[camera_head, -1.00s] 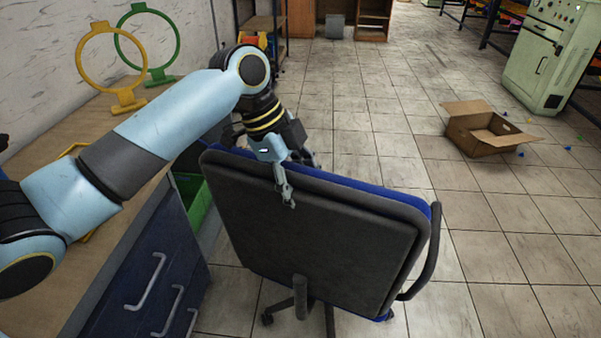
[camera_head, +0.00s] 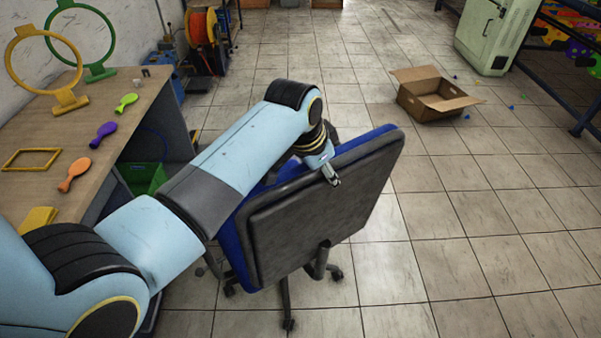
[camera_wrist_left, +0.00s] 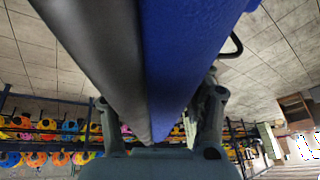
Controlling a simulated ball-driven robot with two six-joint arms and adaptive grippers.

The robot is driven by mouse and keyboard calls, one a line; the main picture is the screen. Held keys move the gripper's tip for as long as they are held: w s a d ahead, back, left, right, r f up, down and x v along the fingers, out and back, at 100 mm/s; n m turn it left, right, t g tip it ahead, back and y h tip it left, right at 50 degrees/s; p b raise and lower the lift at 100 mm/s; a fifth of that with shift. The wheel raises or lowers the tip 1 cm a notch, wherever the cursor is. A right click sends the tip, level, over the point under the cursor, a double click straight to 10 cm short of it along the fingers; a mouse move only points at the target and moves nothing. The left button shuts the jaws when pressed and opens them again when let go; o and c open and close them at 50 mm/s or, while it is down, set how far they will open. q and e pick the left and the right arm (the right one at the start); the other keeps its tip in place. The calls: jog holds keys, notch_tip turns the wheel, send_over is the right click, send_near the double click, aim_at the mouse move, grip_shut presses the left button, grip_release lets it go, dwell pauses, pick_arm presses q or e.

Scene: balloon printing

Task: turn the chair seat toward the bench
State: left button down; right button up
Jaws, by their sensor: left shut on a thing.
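The office chair has a blue backrest with a dark grey rear panel (camera_head: 325,205), standing on a dark wheeled base in the head view. The rear panel faces me and to the right, and the front side faces left and away, toward the bench side. The seat is mostly hidden behind the backrest and my arm. The wooden-topped bench (camera_head: 130,105) stands at left. My left gripper (camera_head: 328,170) is shut on the top edge of the backrest. In the left wrist view its fingers straddle the grey and blue edge (camera_wrist_left: 185,60). My right gripper is not in view.
An open cardboard box (camera_head: 430,95) lies beyond the chair.

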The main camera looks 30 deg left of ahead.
pick_arm(q)
jog(key=shift+w+d+n, duration=0.25)
jog(key=shift+w+n, duration=0.05)
jog(key=shift+w, duration=0.3)
jog(key=shift+w+d+n, duration=0.3)
jog(key=shift+w, duration=0.25)
jog(key=shift+w+d+n, duration=0.25)
jog(key=shift+w+n, duration=0.05)
jog(key=shift+w, duration=0.3)
jog(key=c, duration=0.5)
grip_release()
jog(key=shift+y, duration=0.3)
jog(key=v, duration=1.2)
jog(key=shift+a, duration=0.1)
